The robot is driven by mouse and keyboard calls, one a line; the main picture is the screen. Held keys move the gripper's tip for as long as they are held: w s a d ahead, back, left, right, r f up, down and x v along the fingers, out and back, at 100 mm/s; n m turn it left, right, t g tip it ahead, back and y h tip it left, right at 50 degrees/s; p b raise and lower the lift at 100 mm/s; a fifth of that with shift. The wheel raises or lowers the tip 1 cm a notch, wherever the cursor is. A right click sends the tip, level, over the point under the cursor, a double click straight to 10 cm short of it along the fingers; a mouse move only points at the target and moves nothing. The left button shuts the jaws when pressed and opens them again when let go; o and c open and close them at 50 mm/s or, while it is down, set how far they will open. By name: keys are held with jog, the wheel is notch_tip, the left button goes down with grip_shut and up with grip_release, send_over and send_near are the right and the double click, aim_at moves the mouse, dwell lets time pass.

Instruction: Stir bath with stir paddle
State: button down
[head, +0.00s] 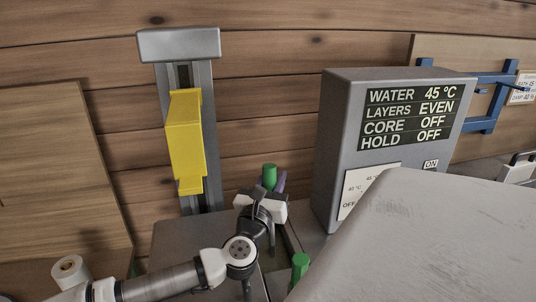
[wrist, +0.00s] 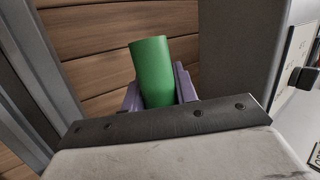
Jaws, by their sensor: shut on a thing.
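My gripper (head: 271,190) is at the lower middle of the head view, with its purple fingers raised. It is shut on an upright green cylinder, which looks like the handle of the stir paddle (head: 269,173). In the wrist view the green handle (wrist: 152,65) stands slightly tilted between the purple fingers of my gripper (wrist: 159,88). The paddle's lower part is hidden behind my gripper. The bath seems to be the grey-walled box (head: 178,240) beneath my arm; its inside and water cannot be made out.
A grey control box (head: 345,130) reads water 45 °C, layers even, core off, hold off. A yellow part (head: 184,140) is on a grey column (head: 203,90). Another green cylinder (head: 299,266) stands below right of my gripper. A large pale surface (head: 430,240) blocks the lower right.

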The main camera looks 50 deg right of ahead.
jog(key=shift+s+a+f+m+b, duration=0.2)
jog(key=shift+s+a+m+b, duration=0.15)
jog(key=shift+b, duration=0.55)
jog(key=shift+s+a+r+h+b, duration=0.2)
jog(key=shift+s+r+h+b, duration=0.15)
jog(key=shift+h, duration=0.15)
jog(key=c, duration=1.1)
grip_release()
jog(key=shift+b+v, duration=1.15)
jog(key=shift+v, duration=2.6)
